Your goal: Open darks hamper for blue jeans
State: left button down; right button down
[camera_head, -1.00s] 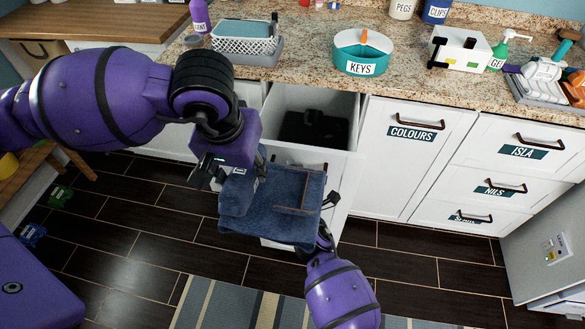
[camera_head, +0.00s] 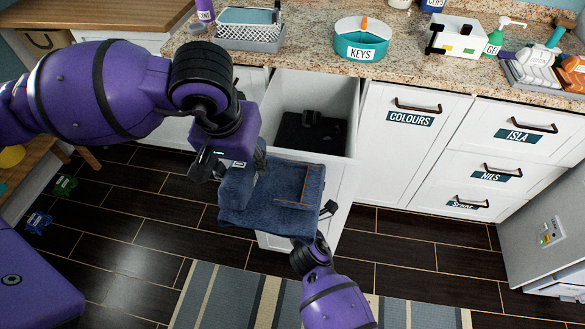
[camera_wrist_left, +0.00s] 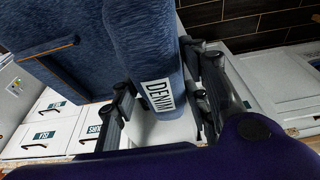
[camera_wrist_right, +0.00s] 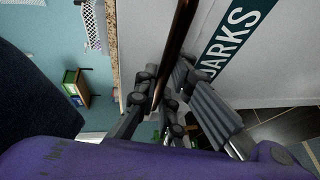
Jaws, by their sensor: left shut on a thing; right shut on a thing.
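The blue jeans (camera_head: 270,200), folded with a brown seam, hang in my left gripper (camera_wrist_left: 162,105), which is shut on a rolled part labelled DENIM (camera_wrist_left: 158,92). They are in front of the darks hamper and hide much of its front. The hamper (camera_head: 340,195) is a white pull-out under the counter. It stands out from the cabinet, with dark contents (camera_head: 310,135) at its bottom. My right gripper (camera_wrist_right: 160,95) is shut on the hamper's dark bar handle (camera_wrist_right: 178,38), beside the DARKS label (camera_wrist_right: 235,38). In the head view, the jeans partly hide that gripper.
The closed COLOURS front (camera_head: 405,155) and several named drawers (camera_head: 525,137) are to the right. The granite counter (camera_head: 300,45) holds a KEYS bowl (camera_head: 361,53), a wire basket (camera_head: 247,33) and bottles. A striped rug (camera_head: 240,300) lies on the dark floor in front.

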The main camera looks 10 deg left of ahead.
jog(key=c, duration=1.9)
grip_release()
jog(key=shift+o, duration=0.2)
jog(key=v, duration=1.2)
jog(key=shift+r, duration=0.1)
